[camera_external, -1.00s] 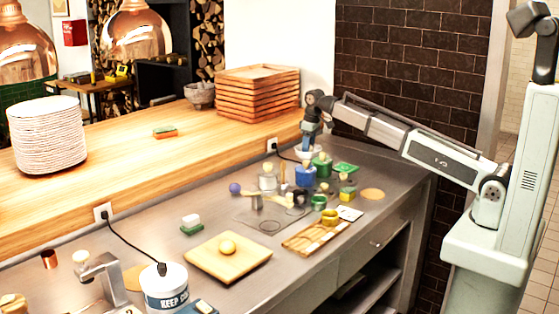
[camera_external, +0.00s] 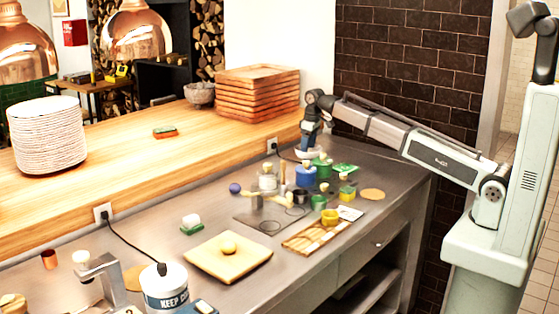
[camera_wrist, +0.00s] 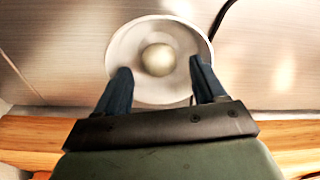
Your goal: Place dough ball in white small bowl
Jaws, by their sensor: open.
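The white small bowl (camera_wrist: 115,48) sits upright on the metal counter in the wrist view. A pale round dough ball (camera_wrist: 158,60) lies inside it, near its middle. My gripper (camera_wrist: 160,72) is open, with its two dark fingers apart over the near part of the bowl. The ball is apart from both fingers in this view. In the external view my gripper (camera_external: 308,145) is low over the bowl (camera_external: 306,155) at the back of the counter; the ball there is hidden or too small to tell.
A blue pot (camera_external: 306,177) and a green container (camera_external: 323,168) stand close in front of the bowl. A black cord runs near it from a wall socket (camera_external: 272,146). The wooden ledge (camera_external: 225,130) rises behind. A slatted tray (camera_external: 305,240) lies nearer the front.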

